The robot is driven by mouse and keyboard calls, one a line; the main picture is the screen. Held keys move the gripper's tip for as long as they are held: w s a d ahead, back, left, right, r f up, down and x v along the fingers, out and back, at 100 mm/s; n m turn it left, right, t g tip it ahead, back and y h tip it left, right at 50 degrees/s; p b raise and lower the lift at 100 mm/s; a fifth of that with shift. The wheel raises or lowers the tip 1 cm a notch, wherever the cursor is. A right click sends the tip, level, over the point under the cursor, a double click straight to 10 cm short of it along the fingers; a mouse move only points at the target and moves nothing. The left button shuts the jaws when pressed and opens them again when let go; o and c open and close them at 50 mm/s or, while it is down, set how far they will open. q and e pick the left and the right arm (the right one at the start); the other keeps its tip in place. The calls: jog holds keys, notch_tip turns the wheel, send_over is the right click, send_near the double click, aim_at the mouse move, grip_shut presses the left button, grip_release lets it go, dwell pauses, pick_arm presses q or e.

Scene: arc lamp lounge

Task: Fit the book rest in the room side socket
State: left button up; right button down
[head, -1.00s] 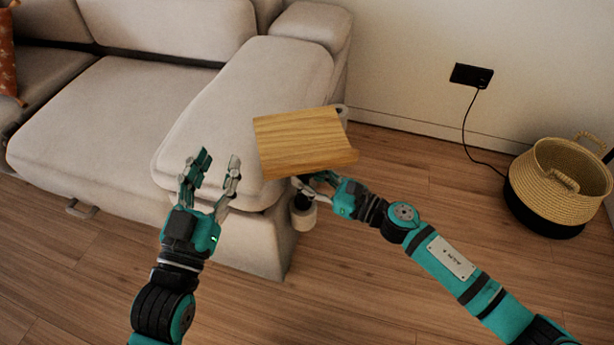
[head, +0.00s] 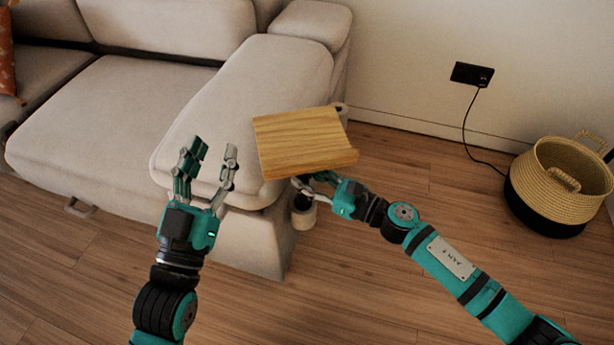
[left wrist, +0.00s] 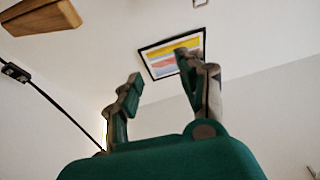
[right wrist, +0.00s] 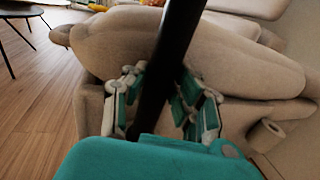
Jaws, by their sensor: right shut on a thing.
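The book rest (head: 300,143) is a wooden board with a front lip, on a black post that shows in the right wrist view (right wrist: 171,65). My right gripper (head: 308,183) is under the board, shut on the post. A pale round socket (head: 304,216) is on the sofa's near side, just below that gripper. A dark piece is right above it; I cannot tell whether the post is inside. A second pale socket (head: 341,114) shows partly behind the board. One socket also shows in the right wrist view (right wrist: 268,134). My left gripper (head: 212,160) is open and empty.
The beige sofa (head: 240,110) and its armrest stand close beside both grippers. A woven basket (head: 560,180) is on the floor at the right. The wooden floor in front is clear.

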pick_arm(q)
jog(key=shift+s+r+t, duration=0.25)
jog(key=shift+r+t, duration=0.05)
jog(key=shift+r, duration=0.05)
pick_arm(e)
jog(key=c, duration=1)
grip_release()
jog(key=shift+f, duration=0.1)
jog(key=shift+f, duration=0.1)
pick_arm(q)
jog(key=shift+r, duration=0.1)
pick_arm(e)
jog(key=shift+s+d, duration=0.1)
jog(key=v, duration=1.1)
jog(key=shift+s+d, duration=0.2)
jog(key=shift+d, duration=0.15)
